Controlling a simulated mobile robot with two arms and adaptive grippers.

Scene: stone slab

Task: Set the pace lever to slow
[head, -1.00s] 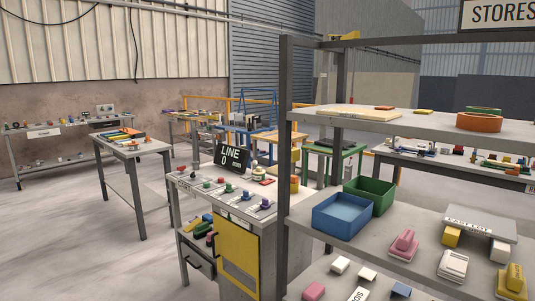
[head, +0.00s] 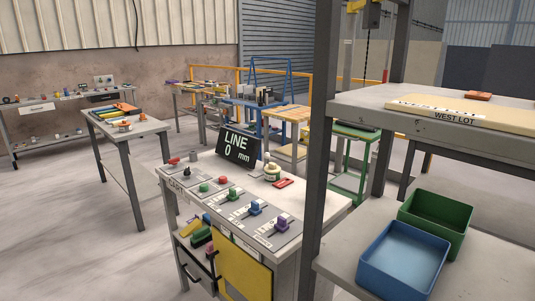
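A console bench (head: 318,203) stands ahead with a row of controls on grey plates. A green lever knob (head: 233,195), a blue lever knob (head: 255,208) and a purple lever knob (head: 282,222) sit along its front. A small black control (head: 187,172) is at its left end. The labels are too small to read, so I cannot tell which is the pace lever or how it is set. A black display (head: 238,148) behind them reads LINE 0 mm. Neither of my grippers is in view.
A shelf rack with a dark post (head: 320,130) stands close at right, holding a blue bin (head: 398,258) and a green bin (head: 436,222). Another bench (head: 150,127) stands left of the console. Open floor (head: 80,220) lies at front left.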

